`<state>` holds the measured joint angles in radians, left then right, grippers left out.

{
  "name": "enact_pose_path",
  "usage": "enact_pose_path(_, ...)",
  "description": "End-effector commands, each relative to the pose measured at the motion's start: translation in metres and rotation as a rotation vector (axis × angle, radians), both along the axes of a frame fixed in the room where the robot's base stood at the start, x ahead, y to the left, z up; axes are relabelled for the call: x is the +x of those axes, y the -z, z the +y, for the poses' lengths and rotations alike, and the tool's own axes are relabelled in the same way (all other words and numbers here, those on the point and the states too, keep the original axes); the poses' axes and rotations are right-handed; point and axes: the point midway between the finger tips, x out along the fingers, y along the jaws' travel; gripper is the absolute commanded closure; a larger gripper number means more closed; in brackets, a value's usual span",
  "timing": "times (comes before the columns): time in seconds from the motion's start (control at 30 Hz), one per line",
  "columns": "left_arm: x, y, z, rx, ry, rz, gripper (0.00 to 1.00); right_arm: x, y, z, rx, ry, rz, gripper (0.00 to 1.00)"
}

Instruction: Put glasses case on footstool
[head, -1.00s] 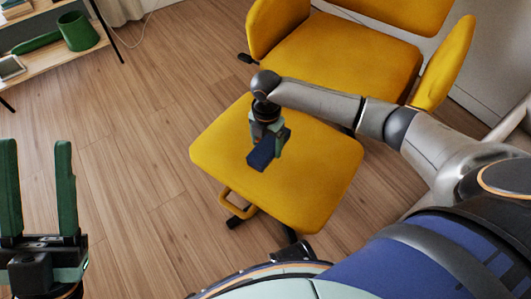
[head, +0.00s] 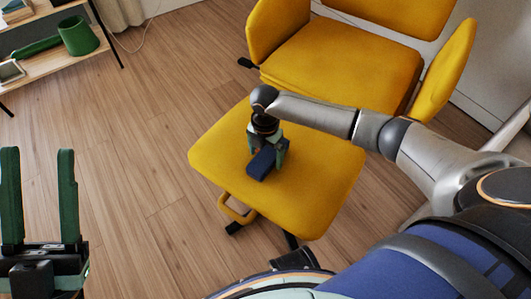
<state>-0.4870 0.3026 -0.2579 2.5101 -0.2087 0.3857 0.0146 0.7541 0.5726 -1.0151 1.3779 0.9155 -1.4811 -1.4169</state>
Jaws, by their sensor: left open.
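The glasses case (head: 262,163) is a small dark blue box over the middle of the yellow footstool (head: 318,195). It appears to be at the seat surface; whether its underside touches is hard to tell. My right gripper (head: 267,150) points down at the case, with a finger on either side of it. The fingers partly hide the case, and whether they grip it is too small to see. My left gripper (head: 39,200) is open and empty, fingers up, over the floor at the lower left.
A yellow armchair (head: 345,62) stands just behind the footstool. A wooden shelf (head: 58,62) with a green watering can (head: 78,35) is at the upper left. The wooden floor (head: 135,140) between shelf and footstool is clear.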

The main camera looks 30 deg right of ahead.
Motion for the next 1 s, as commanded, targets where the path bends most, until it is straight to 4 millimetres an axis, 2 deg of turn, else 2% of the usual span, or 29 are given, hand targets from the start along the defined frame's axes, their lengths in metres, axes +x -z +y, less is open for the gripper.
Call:
enact_pose_path(0.17, 0.000, 0.000, 0.000, 0.000, 0.000, 0.000, 0.50, 0.000, -0.004, 0.000, 0.000, 0.000, -0.001, 0.00)
enact_pose_path(0.27, 0.000, -0.009, 0.000, -0.003, 0.002, 0.001, 0.50, 0.001, -0.018, 0.000, 0.001, 0.000, -0.003, 0.00)
enact_pose_path(0.5, -0.002, -0.036, 0.003, -0.017, 0.013, -0.005, 0.50, 0.001, -0.071, 0.000, 0.001, 0.000, -0.003, 0.00)
enact_pose_path(0.7, -0.003, -0.052, 0.004, -0.009, 0.008, -0.019, 0.50, 0.001, -0.106, 0.000, 0.001, 0.000, -0.002, 0.00)
enact_pose_path(0.9, -0.004, -0.059, 0.005, -0.002, -0.002, -0.035, 0.50, 0.001, -0.121, 0.002, 0.006, 0.002, -0.006, 0.00)
enact_pose_path(1.0, -0.003, -0.059, 0.006, -0.010, -0.008, -0.036, 0.50, 0.002, -0.116, 0.019, 0.051, 0.024, -0.056, 0.00)
